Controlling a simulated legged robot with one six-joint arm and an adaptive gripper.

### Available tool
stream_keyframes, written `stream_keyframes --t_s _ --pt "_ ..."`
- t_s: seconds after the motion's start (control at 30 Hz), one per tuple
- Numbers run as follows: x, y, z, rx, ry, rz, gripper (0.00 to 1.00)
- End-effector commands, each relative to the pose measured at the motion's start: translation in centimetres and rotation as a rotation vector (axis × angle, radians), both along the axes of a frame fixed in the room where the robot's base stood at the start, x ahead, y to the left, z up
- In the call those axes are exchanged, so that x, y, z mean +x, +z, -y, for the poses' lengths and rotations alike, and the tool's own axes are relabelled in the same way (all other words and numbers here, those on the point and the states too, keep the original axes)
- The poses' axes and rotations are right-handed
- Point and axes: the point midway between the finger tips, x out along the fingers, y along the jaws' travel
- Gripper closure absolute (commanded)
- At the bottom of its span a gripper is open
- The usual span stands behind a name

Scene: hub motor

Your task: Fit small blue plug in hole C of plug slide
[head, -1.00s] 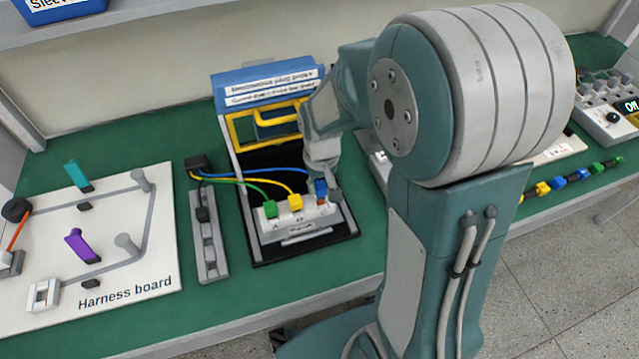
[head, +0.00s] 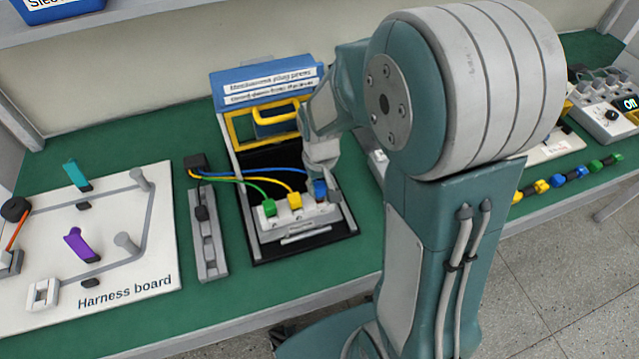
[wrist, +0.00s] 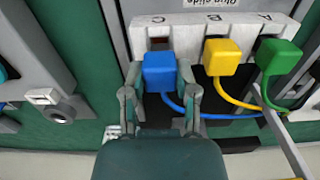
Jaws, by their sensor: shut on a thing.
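The small blue plug (wrist: 158,72) is between the two fingers of my gripper (wrist: 158,80), which is shut on it. It also shows in the head view (head: 320,188), low over the right end of the white plug slide (head: 292,226). In the wrist view the plug slide (wrist: 190,20) carries the letters C, B and A. A dark reddish opening shows beside the blue plug, near letter C. I cannot tell whether the plug is in hole C or just above it. The yellow plug (wrist: 222,57) is at B and the green plug (wrist: 277,57) at A.
Blue, yellow and green wires run from the plugs to a black connector (head: 196,162). A yellow-framed gate (head: 262,122) stands behind the slide. A grey rail fixture (head: 209,240) and the harness board (head: 100,250) lie to the left.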

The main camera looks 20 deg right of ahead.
Motion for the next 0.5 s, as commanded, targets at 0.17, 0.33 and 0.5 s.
stream_keyframes --t_s 0.17,0.33,0.5 --pt "-0.02 -0.35 0.00 0.000 0.000 -0.002 0.98" --pt "-0.03 -0.63 0.00 0.000 0.000 -0.002 0.98" --pt "-0.01 -0.91 0.00 0.000 0.000 -0.001 0.98"
